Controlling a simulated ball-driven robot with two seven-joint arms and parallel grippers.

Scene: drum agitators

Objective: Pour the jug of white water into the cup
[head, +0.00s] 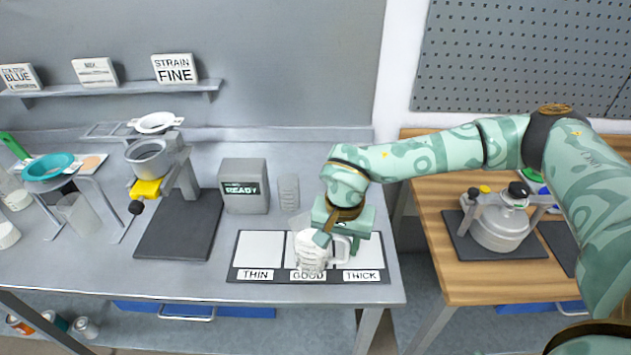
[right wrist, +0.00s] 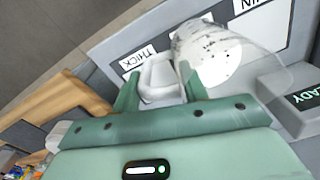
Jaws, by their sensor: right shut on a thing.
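My right gripper (head: 335,235) is at the jug, its fingers on either side of the jug's handle. In the right wrist view the fingers (right wrist: 160,92) flank the pale handle, and the gripper is shut on it. The clear jug (head: 311,252) has dark markings and whitish contents, and is over the GOOD square of the mat; the jug also shows in the right wrist view (right wrist: 215,55). I cannot tell whether it touches the mat. A clear cup (head: 289,190) stands behind the mat, right of the READY box. My left gripper is not in view.
The dark mat (head: 262,275) has squares labelled THIN, GOOD and THICK. The READY box (head: 244,186) stands behind it. A stand with a metal pot (head: 149,159) is further left. The wooden table (head: 440,235) at right holds another pot.

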